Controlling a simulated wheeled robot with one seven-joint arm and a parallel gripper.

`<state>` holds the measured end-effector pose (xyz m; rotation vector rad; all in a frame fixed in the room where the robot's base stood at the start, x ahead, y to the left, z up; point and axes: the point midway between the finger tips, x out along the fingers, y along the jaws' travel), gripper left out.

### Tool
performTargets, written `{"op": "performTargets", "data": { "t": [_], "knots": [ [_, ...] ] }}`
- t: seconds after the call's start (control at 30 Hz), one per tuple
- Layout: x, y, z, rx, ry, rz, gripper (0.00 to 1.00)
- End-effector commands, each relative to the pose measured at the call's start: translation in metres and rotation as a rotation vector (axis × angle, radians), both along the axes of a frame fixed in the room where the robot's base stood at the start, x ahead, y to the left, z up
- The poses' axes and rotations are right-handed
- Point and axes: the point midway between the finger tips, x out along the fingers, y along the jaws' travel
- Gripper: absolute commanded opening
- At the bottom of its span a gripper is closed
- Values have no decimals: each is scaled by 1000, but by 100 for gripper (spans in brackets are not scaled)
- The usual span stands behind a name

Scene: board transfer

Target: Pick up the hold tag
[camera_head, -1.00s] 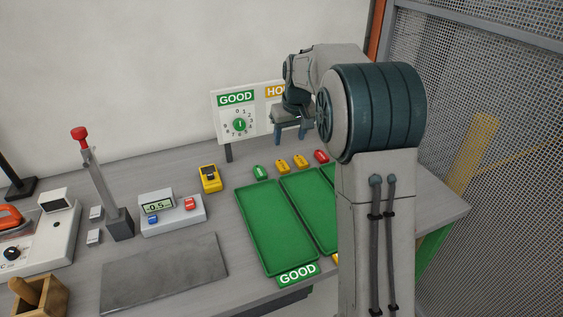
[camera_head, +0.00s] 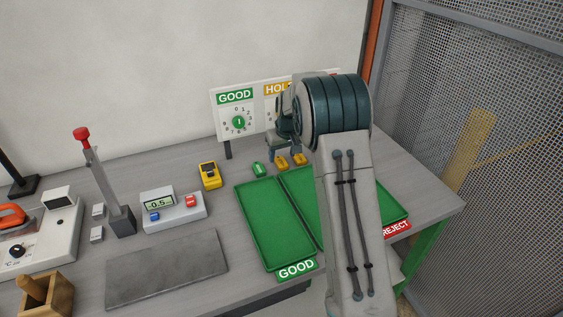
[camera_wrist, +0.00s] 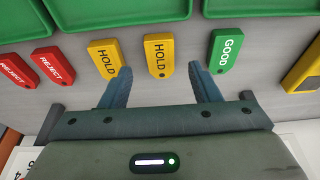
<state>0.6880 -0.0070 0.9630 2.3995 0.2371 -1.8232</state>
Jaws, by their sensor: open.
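Two yellow HOLD tags lie flat on the grey bench in the wrist view: one in the middle (camera_wrist: 158,56) and one to its left (camera_wrist: 107,58). In the head view they show as small yellow pieces (camera_head: 281,162) just below my gripper. My gripper (camera_wrist: 163,72) is open and empty, its blue fingers spread. The middle HOLD tag lies in line with the gap between the fingertips. The left HOLD tag is beside the left fingertip. Whether the fingers touch the bench cannot be told.
A green GOOD tag (camera_wrist: 225,49) lies right of the fingers, and two red REJECT tags (camera_wrist: 53,67) lie left. Green trays (camera_wrist: 115,12) border the tags. The sign board (camera_head: 237,117) stands behind. A yellow meter (camera_head: 209,175) stands nearby.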

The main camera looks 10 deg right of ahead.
Motion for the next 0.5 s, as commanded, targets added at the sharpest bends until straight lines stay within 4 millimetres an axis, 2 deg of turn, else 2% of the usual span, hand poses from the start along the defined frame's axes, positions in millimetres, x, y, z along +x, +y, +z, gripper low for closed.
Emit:
{"op": "performTargets", "data": {
  "t": [0.1,0.2,0.47,0.5],
  "knots": [
    [3,2,-17,-1,4,0,56],
    [6,2,-25,-1,1,0,56],
    [7,2,-28,-1,-1,0,56],
    [7,2,-28,-1,-1,0,51]
  ]
}}
